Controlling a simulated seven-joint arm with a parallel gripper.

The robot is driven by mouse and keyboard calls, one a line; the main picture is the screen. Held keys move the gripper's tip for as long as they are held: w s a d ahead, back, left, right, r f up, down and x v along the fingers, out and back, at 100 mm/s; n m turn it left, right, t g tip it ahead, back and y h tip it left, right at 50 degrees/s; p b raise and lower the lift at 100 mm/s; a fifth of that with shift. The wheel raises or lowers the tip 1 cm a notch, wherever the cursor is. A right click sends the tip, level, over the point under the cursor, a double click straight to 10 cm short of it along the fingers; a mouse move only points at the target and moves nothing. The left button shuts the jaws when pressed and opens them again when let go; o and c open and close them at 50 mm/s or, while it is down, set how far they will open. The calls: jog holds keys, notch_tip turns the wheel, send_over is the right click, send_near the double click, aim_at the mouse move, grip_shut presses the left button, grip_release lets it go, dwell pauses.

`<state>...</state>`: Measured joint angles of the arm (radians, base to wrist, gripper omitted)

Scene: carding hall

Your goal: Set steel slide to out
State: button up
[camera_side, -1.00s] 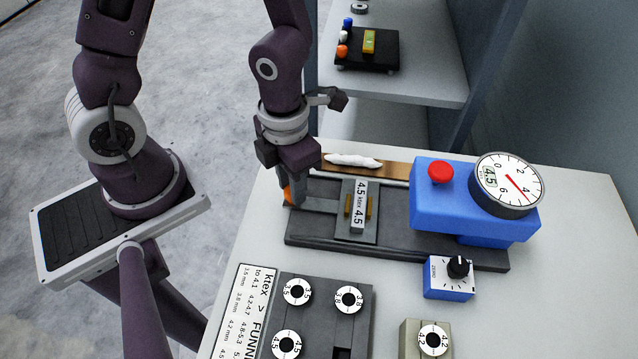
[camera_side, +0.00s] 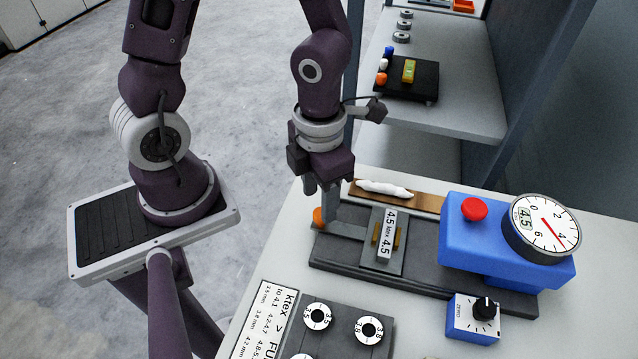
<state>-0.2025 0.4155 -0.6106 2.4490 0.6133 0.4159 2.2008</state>
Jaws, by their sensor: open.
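The steel slide (camera_side: 346,229) lies in a dark base on the table, its bar running left from a plate that carries a "4.5 ktex" block (camera_side: 386,236). An orange knob (camera_side: 319,217) and a grey upright (camera_side: 330,209) are at its left end. My gripper (camera_side: 322,189) is open and points down just above this end. A finger overlaps the upright in the picture, so I cannot tell whether they touch. Nothing shows held between the fingers.
A blue gauge unit (camera_side: 478,240) with a red button (camera_side: 474,209) and round dial (camera_side: 542,228) stands over the base's right end. A white sliver (camera_side: 384,188) lies on a brown strip behind. A zero-knob box (camera_side: 473,319) and a disc holder (camera_side: 343,332) are in front.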

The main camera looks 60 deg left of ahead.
notch_tip(320, 180, up, 4)
jog(key=shift+r, duration=0.1)
jog(key=s+a+r+m+t, duration=0.2)
jog(key=r+m, duration=0.5)
jog(key=m, duration=1.1)
jog(key=s+a+r+m+t, duration=0.3)
jog(key=r+m, duration=0.5)
jog(key=m, duration=1)
jog(key=shift+s+t, duration=0.25)
jog(key=shift+t, duration=0.05)
